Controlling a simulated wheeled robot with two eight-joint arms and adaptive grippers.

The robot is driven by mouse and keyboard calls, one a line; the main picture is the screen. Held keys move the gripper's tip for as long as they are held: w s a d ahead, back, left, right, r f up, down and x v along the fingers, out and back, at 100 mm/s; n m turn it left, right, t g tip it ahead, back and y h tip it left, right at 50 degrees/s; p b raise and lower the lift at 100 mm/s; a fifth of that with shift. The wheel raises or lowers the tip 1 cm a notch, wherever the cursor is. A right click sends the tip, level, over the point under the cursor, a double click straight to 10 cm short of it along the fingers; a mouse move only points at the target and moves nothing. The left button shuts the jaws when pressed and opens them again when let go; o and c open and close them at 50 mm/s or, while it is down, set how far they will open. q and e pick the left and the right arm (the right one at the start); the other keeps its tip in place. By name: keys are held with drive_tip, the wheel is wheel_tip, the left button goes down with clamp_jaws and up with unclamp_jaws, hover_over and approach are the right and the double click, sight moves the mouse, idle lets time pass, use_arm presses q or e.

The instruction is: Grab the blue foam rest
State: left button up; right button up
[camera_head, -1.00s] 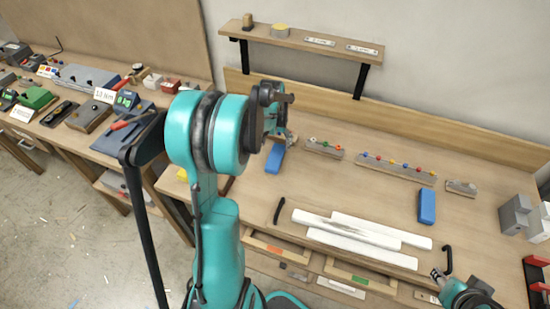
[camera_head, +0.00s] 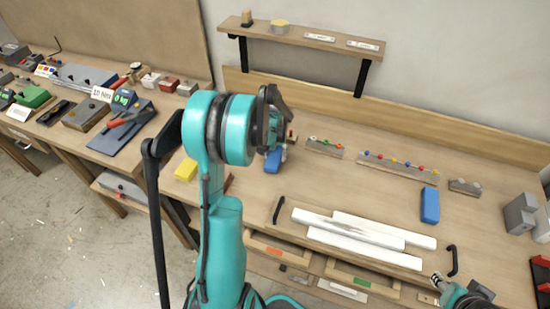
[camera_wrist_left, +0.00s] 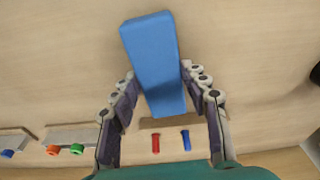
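A blue foam rest (camera_head: 273,161) lies on the workbench, below my left gripper (camera_head: 281,145), which hides part of it in the head view. In the left wrist view the blue block (camera_wrist_left: 151,60) lies between the two fingers of my left gripper (camera_wrist_left: 158,72). The fingers are apart, one near each side of it, and I cannot tell whether they touch it. A second blue block (camera_head: 430,205) lies at the right of the bench. My right gripper (camera_head: 438,280) is at the bench's front right, too small to read.
Peg racks with coloured pegs (camera_head: 397,166) stand along the back of the workbench. White boards (camera_head: 365,233) lie near the front edge, above drawers. A wall shelf (camera_head: 300,37) is above. A yellow block (camera_head: 186,170) is left of my arm. Grey blocks (camera_head: 520,213) stand at the right.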

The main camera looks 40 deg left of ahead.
use_arm(q)
drive_tip(key=shift+c, duration=1.2)
